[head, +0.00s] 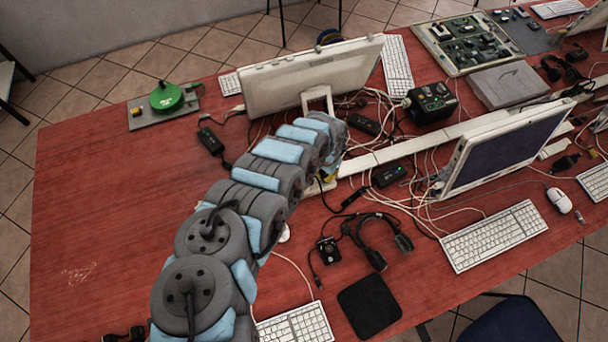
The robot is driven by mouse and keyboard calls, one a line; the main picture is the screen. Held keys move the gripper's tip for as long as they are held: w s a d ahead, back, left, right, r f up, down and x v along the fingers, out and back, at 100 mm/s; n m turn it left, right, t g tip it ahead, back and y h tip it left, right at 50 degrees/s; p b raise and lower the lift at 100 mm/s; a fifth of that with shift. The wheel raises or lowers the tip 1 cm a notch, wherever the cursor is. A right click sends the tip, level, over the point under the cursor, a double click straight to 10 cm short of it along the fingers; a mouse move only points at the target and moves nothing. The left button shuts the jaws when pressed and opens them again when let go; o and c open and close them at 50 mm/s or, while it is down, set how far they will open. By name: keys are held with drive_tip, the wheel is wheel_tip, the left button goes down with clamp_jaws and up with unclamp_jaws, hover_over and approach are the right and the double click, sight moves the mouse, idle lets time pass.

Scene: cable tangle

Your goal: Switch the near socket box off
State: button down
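A black box (432,102) with small coloured parts on its top stands behind the right monitor, among white cables. It looks like a socket box, but I cannot read its switch state. Smaller black boxes lie on the table: one (389,176) on the near side of the pale cable channel, one (363,123) on its far side, and one (210,140) left of the left monitor. I cannot tell which is the near socket box. My arm reaches from the bottom of the view to the left monitor's stand. Its own links hide my gripper.
Two monitors, the left (314,78) and the right (506,147), stand among tangled cables. A headset (378,240), a black pad (369,306) and keyboards (494,235) lie at the front. A green round device (166,97) is at the far left.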

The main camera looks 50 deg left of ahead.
drive_tip(key=shift+f+b, duration=0.8)
drive_tip(key=shift+f, duration=0.45)
idle(0.8)
drive_tip(key=shift+r, duration=0.1)
drive_tip(key=shift+r+p, duration=3.3)
drive_tip(key=shift+r, duration=0.2)
